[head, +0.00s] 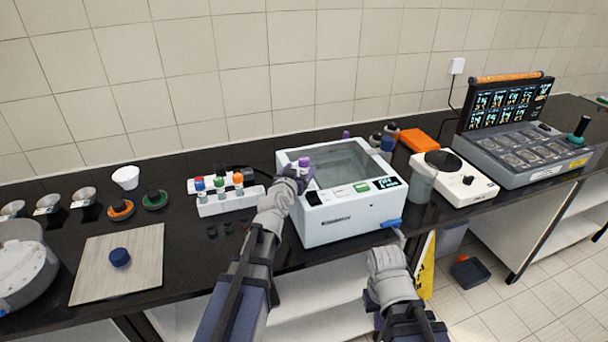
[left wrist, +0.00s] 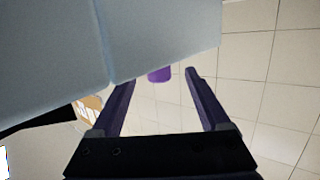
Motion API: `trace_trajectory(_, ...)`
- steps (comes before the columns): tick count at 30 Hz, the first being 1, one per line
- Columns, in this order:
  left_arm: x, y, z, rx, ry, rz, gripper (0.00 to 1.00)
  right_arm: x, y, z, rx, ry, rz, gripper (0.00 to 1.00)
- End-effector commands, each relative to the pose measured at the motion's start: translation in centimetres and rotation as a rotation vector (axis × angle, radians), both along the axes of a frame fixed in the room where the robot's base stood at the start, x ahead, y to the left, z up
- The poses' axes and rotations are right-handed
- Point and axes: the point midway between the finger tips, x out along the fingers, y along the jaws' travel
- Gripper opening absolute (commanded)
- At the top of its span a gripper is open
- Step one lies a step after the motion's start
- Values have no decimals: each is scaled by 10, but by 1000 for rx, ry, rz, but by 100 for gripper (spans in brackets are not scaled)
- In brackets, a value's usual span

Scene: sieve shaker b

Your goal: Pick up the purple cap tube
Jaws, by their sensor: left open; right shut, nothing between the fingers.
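A bright purple cap (head: 304,162) shows right at my left gripper (head: 297,176), over the front left part of the white box-shaped device (head: 345,222). The tube body under it is mostly hidden by the gripper. In the left wrist view a purple cap (left wrist: 160,74) appears between the tips of the open fingers (left wrist: 162,78), beside a large pale surface. I cannot tell if the fingers touch it. A second purple piece (head: 346,134) shows at the device's back edge. My right gripper (head: 400,234) is shut and empty, near the blue part at the device's front right corner.
A white rack (head: 230,203) with several coloured-cap tubes stands left of the device. A board with a dark blue round piece (head: 120,257) lies further left. A hot plate (head: 455,178) and a large display unit (head: 525,155) stand at right. The tiled wall is behind.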

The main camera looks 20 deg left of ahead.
Motion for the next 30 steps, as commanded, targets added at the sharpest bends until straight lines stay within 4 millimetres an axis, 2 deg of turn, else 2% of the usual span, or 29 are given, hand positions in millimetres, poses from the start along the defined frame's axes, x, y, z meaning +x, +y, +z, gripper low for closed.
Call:
trace_trajectory(12, 50, -2, -6, 1, 0, 0, 79, 0, 0, -6, 0, 0, 0, 0)
trace_trajectory(19, 51, -2, -5, 0, 0, 0, 79, 0, 0, -6, 0, 0, 0, 0)
trace_trajectory(30, 50, -2, -6, 0, 0, 0, 39, 0, 0, -6, 0, 0, 0, 0)
